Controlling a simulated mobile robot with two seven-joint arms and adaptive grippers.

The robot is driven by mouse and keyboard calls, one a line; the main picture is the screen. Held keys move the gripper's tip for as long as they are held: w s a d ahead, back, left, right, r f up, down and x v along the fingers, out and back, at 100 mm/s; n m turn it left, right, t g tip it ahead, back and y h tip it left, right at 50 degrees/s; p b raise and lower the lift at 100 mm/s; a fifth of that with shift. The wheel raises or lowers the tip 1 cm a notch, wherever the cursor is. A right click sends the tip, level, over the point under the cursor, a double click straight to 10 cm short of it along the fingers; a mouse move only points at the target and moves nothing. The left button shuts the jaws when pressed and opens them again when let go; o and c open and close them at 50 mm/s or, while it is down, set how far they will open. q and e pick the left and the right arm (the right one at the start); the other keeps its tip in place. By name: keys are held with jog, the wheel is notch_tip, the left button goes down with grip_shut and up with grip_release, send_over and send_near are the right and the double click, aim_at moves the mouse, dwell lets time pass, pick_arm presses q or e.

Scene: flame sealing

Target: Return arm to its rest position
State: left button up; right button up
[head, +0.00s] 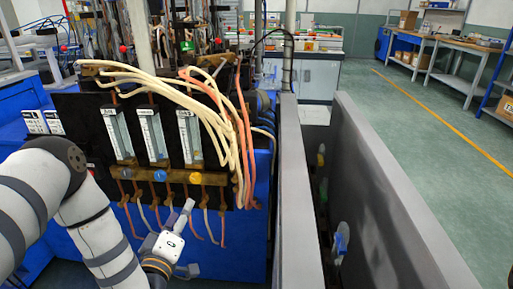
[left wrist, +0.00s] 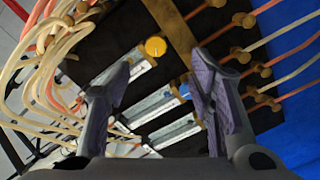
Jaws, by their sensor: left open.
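My left gripper (head: 180,238) is in front of the lower part of a black flowmeter panel (head: 177,135), below its row of knobs. In the left wrist view my left gripper (left wrist: 160,78) has its two purple-padded fingers spread, with nothing held between them. The panel has a yellow knob (head: 195,178) and a blue knob (head: 160,176) on a brass bar. The yellow knob (left wrist: 155,47) also shows in the left wrist view, as does the blue knob (left wrist: 184,90), partly behind a finger. My right gripper is not in view.
Cream and orange hoses (head: 225,125) hang over the panel's right side. Copper tubes stick out below the knobs. A blue machine body (head: 245,235) stands behind the gripper. Grey walls (head: 390,190) enclose a narrow gap at right. Open green floor and workbenches (head: 455,60) lie beyond.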

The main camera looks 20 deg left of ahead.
pick_arm(q)
jog(key=s+d+f+m+g+h+p, duration=0.1)
jog(key=s+d+f+m+g+h, duration=0.45)
jog(key=s+d+f+g, duration=0.55)
jog(key=s+f+m+g+y+p, duration=0.1)
jog(key=s+m+g, duration=0.6)
jog(key=s, duration=2.2)
jog(key=shift+s+f+g, duration=0.4)
jog(key=shift+f+g, duration=0.05)
jog(key=shift+g, duration=0.45)
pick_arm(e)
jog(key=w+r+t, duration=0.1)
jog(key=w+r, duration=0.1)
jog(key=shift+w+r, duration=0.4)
pick_arm(q)
jog(key=shift+w+m+y, duration=0.1)
jog(key=shift+m+y, duration=0.15)
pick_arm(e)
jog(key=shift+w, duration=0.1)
